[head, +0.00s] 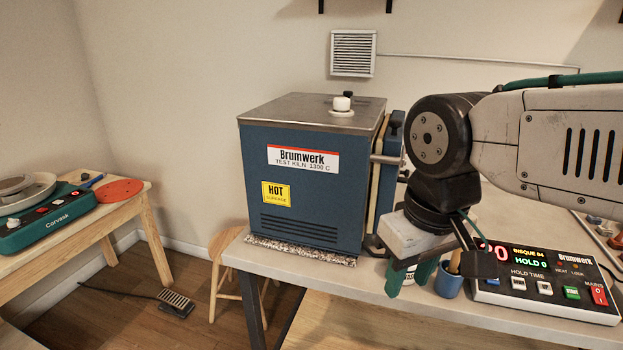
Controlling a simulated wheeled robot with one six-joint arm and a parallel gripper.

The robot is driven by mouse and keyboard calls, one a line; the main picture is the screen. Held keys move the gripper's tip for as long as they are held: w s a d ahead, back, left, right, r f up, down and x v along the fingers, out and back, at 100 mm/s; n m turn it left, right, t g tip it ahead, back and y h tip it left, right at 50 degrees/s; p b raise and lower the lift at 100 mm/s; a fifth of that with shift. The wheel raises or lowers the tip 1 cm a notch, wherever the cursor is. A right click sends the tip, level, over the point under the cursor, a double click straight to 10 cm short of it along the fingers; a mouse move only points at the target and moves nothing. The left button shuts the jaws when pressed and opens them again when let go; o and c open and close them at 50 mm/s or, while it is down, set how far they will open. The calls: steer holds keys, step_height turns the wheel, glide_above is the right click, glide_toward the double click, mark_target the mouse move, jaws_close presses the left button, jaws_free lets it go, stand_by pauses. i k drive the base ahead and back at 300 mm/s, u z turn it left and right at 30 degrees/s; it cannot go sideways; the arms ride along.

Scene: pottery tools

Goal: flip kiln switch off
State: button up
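The kiln controller (540,284) lies on the bench at the lower right, with a lit display reading HOLD 0 and "BISQUE 04"-like text. Its red rocker switch, marked MAINS (599,295), is at the controller's right end; I cannot tell its position. The blue Brumwerk kiln (305,180) stands on the bench left of my arm. My gripper (438,267) points down between the kiln and the controller, left of the switch and apart from it. Its fingers look spread, with nothing seen held. The gripper covers the controller's left end and part of the display.
Small items lie at the right edge behind the controller. A pottery wheel (45,222) sits on a wooden table at left; a stool (228,260) stands between.

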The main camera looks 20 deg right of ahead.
mark_target(598, 297)
steer(key=u, duration=1)
steer(key=k, duration=0.8)
steer(key=z, duration=2.25)
